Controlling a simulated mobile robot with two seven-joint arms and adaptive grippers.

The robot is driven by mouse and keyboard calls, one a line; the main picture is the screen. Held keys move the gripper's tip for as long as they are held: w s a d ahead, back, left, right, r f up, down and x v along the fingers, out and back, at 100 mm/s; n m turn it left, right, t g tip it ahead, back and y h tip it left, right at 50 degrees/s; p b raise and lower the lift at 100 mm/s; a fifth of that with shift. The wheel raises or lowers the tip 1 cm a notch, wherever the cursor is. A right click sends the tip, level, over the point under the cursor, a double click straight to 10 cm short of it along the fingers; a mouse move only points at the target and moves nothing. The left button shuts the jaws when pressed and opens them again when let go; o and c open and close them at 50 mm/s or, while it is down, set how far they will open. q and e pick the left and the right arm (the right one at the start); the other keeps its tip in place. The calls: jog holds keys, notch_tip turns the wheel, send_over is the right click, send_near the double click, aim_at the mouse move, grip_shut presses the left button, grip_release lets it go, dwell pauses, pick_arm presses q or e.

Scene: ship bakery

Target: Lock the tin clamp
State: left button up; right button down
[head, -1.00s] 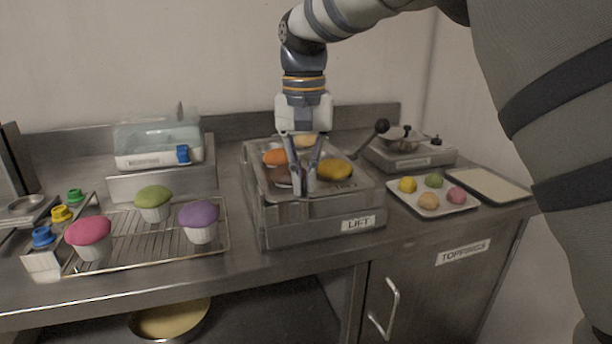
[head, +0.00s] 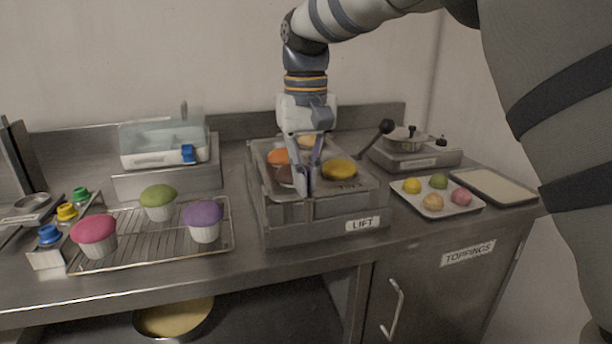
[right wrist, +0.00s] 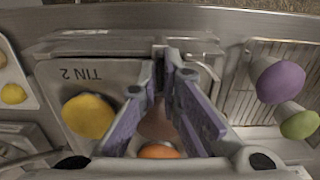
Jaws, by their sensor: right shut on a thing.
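The muffin tin (head: 350,192), marked TIN 2 in the wrist view (right wrist: 110,72), sits in the block labelled LIFT (head: 325,232). It holds a yellow muffin (head: 339,169), an orange one (head: 278,157), a brown one and a tan one. My right gripper (head: 302,192) reaches down over the tin's near edge, its fingertips close together. In the wrist view my right gripper (right wrist: 165,68) is shut on a small dark part at the tin's edge, seemingly the tin clamp (right wrist: 159,52). The fingers hide most of it, so its position is unclear. My left gripper is out of view.
A rack (head: 132,238) with pink, green and purple cupcakes stands left. A toppings tray (head: 443,209) with small coloured balls lies right. A black-knobbed lever (head: 386,127) and a lidded pan (head: 405,140) stand behind it. Free counter lies in front of the lift.

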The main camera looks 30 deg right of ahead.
jog(key=shift+r, duration=0.1)
jog(key=c, duration=1.8)
grip_release()
notch_tip(320, 180, up, 12)
jog(key=shift+f, duration=0.1)
